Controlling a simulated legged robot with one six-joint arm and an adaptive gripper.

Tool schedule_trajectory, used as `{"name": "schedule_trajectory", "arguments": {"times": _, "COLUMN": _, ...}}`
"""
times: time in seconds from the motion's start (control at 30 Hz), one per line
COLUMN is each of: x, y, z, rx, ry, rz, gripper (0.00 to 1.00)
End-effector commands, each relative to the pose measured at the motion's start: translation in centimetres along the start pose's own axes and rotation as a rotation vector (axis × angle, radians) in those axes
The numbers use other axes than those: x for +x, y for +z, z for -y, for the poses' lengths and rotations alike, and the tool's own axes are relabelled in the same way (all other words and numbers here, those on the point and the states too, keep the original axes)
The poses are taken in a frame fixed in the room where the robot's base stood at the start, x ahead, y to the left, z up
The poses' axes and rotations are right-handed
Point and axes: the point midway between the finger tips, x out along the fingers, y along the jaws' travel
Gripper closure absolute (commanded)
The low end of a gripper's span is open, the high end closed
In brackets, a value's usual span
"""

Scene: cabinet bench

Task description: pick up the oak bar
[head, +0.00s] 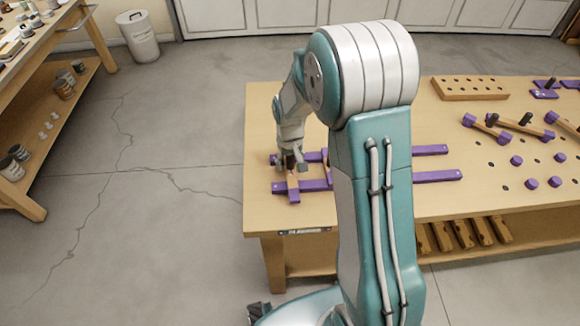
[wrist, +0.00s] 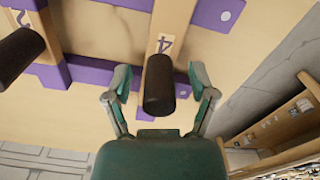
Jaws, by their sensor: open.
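A light wooden bar (wrist: 174,18) marked 4 lies across the purple rails in the wrist view, with a dark upright knob (wrist: 160,85) on it. This bar also shows below my gripper in the head view (head: 293,184), where my arm hides part of the area. My gripper (head: 289,164) is open over the bar's knob. In the wrist view its two fingers (wrist: 160,78) stand on either side of the knob, with a gap on each side. A second wooden bar (wrist: 48,48) with a dark knob (wrist: 17,57) lies to the left. Which bar is oak I cannot tell.
Purple rails (head: 437,176) lie on the wooden bench (head: 262,110). More bars with purple ends (head: 490,130) and purple pegs (head: 532,183) are on its right. A drilled block (head: 470,88) stands at the back. Open floor lies left of the bench.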

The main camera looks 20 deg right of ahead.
Motion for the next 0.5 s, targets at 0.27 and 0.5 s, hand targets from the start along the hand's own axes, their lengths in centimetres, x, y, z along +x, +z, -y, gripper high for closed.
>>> {"name": "schedule_trajectory", "arguments": {"times": 0.27, "x": -0.01, "y": -0.01, "z": -0.01, "rx": 0.000, "ry": 0.000, "rz": 0.000, "gripper": 1.00}}
{"name": "schedule_trajectory", "arguments": {"times": 0.5, "x": 0.03, "y": -0.02, "z": -0.04, "rx": 0.000, "ry": 0.000, "rz": 0.001, "gripper": 1.00}}
